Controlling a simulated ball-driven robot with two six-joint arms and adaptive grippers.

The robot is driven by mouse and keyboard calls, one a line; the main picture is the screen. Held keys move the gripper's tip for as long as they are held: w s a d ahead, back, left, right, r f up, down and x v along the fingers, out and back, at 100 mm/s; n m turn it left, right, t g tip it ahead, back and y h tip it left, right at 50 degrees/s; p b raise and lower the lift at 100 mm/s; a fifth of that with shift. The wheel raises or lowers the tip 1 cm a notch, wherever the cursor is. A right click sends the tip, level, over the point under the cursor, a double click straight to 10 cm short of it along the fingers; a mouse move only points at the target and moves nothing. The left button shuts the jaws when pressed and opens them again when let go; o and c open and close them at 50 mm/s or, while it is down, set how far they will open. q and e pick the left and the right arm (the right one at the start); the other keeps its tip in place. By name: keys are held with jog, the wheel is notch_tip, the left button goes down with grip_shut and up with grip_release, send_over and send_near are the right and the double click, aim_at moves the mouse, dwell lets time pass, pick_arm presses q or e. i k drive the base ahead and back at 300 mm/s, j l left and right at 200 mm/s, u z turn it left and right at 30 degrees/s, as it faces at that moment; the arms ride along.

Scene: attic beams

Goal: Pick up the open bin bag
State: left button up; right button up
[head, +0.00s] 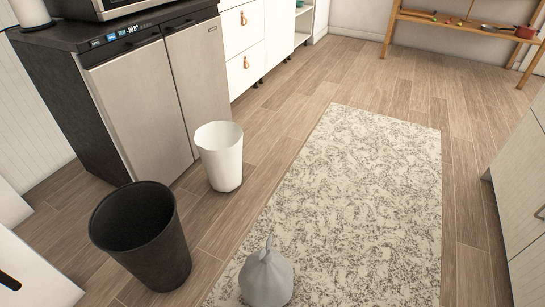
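A grey bin bag (266,278) sits at the bottom centre, on the near left part of the patterned rug (350,200). Its body is rounded and its top is gathered into a narrow neck with a thin tip pointing up, so it looks closed rather than open. Its lower edge is near the bottom of the picture. Neither of my grippers is in view.
A black bin (165,262) stands left of the bag, and a white bin (222,168) stands behind it by the steel-fronted fridge (140,100). Pale cabinets (520,190) line the right. A wooden rack (460,28) stands at the back. The rug's middle is clear.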

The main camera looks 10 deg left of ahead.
aim_at(219, 144)
jog(key=i+l+z, duration=0.35)
jog(key=l+z, duration=0.15)
jog(key=i+l+z, duration=0.45)
jog(key=i+u, duration=0.35)
jog(key=i+l+u, duration=0.2)
jog(key=i+u, duration=0.15)
jog(key=i, duration=0.1)
